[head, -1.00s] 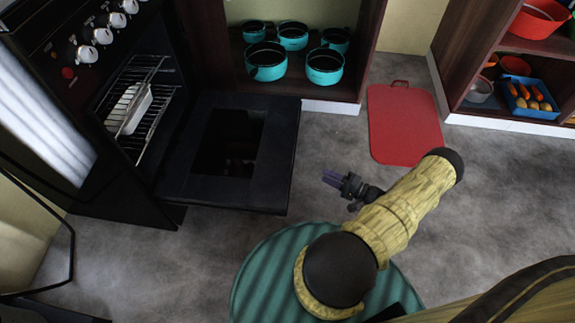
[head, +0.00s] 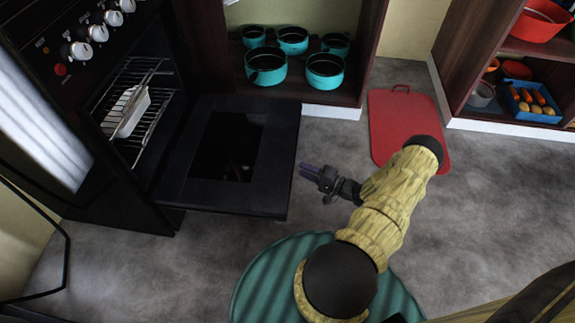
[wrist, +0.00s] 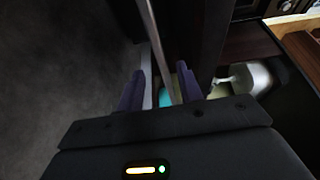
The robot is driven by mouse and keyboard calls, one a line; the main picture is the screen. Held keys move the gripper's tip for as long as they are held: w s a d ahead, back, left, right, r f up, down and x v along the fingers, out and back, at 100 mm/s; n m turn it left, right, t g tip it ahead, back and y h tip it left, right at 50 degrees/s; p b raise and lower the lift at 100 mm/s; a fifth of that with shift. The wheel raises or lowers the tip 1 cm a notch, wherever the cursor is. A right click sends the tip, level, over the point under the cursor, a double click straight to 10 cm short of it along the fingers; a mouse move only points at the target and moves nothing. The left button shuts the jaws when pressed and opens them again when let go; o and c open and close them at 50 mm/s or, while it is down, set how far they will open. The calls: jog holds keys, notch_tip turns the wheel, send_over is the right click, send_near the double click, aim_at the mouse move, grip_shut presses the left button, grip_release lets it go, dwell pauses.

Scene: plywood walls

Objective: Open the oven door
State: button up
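The black oven (head: 140,190) stands at the left. Its door (head: 270,180) is folded down, out from the oven front, with a dark glass pane (head: 228,146) in it. The open cavity shows wire racks (head: 150,85) with a white dish (head: 126,112) on them. My gripper (head: 307,171) is just right of the door's outer edge, pointing left at it. In the wrist view its purple fingers (wrist: 160,90) are apart. A thin grey bar (wrist: 155,40) shows ahead, running down between them. I cannot tell whether they touch it.
A cabinet with several teal pots (head: 325,70) stands behind the door. Another cabinet (head: 450,85) at the right holds a red bowl (head: 540,20) and a blue tray (head: 532,108). Grey floor is clear at right.

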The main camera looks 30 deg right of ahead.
jog(key=b+x, duration=0.2)
jog(key=x, duration=0.5)
jog(key=shift+f+b, duration=0.15)
jog(key=shift+b, duration=0.15)
jog(key=shift+w+a, duration=0.3)
jog(key=shift+w, duration=0.15)
jog(key=shift+c, duration=0.3)
grip_shut()
